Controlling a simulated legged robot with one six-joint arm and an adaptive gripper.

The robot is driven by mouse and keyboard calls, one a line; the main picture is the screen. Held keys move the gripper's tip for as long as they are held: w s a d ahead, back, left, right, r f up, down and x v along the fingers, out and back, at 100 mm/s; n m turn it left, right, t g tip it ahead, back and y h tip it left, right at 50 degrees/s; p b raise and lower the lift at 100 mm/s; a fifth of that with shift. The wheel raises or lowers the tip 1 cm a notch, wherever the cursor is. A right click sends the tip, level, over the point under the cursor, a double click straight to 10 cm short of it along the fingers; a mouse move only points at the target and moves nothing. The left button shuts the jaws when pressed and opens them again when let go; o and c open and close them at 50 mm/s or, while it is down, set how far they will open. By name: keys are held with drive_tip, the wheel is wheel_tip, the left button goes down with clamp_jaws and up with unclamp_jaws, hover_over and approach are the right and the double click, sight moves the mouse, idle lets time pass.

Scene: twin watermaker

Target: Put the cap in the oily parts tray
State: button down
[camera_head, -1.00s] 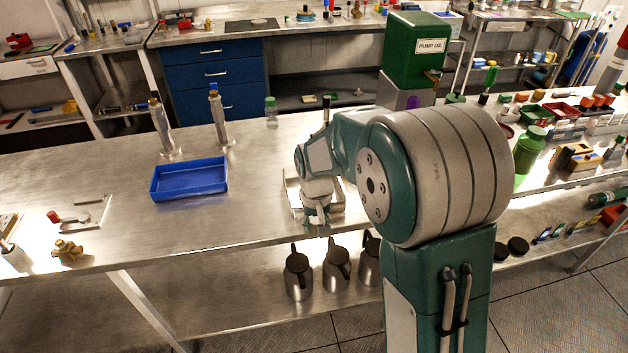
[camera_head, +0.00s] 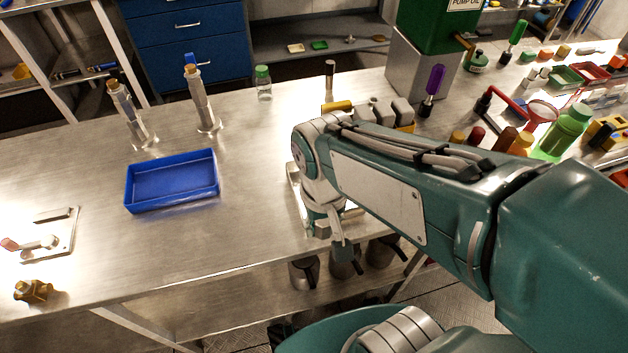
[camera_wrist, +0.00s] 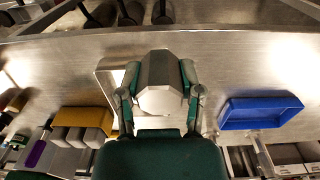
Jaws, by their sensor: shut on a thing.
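My gripper (camera_wrist: 160,92) is shut on a grey faceted piece, which looks like the cap (camera_wrist: 159,70), in the wrist view. In the head view my gripper (camera_head: 340,245) is at the bench's front edge, mostly hidden by my wrist, and the cap cannot be made out. A shallow metal tray (camera_head: 296,200) lies by my gripper; part of it shows behind the fingers in the wrist view (camera_wrist: 106,66). An empty blue tray (camera_head: 172,183) stands on the bench to the left, apart from my gripper; it is at the right in the wrist view (camera_wrist: 262,104). No label shows which is the oily parts tray.
A brass fitting (camera_head: 33,291) and a small plate (camera_head: 55,240) lie at the left. Jugs (camera_head: 304,273) stand on the shelf below. Bench between the trays is clear; bottles and tools crowd the right.

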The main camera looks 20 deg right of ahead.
drive_tip(key=w+d+f, duration=0.1)
drive_tip(key=w+f, duration=0.2)
drive_tip(key=w, duration=0.1)
drive_tip(key=w+d+f, duration=0.1)
drive_tip(key=w+f, duration=0.2)
drive_tip(key=w, duration=0.1)
drive_tip(key=w+d+f, duration=0.1)
drive_tip(key=w+f, duration=0.2)
drive_tip(key=w, duration=0.2)
drive_tip(key=shift+f, duration=0.2)
drive_tip(key=shift+w+a+f, duration=0.1)
drive_tip(key=shift+w+f, duration=0.05)
drive_tip(key=shift+f, duration=0.75)
drive_tip(key=shift+w+a+f, duration=0.1)
drive_tip(key=shift+f, duration=0.75)
drive_tip(key=shift+f, duration=0.1)
drive_tip(key=c, duration=0.5)
unclamp_jaws()
drive_tip(key=shift+d, duration=0.1)
drive_tip(key=shift+c, duration=0.2)
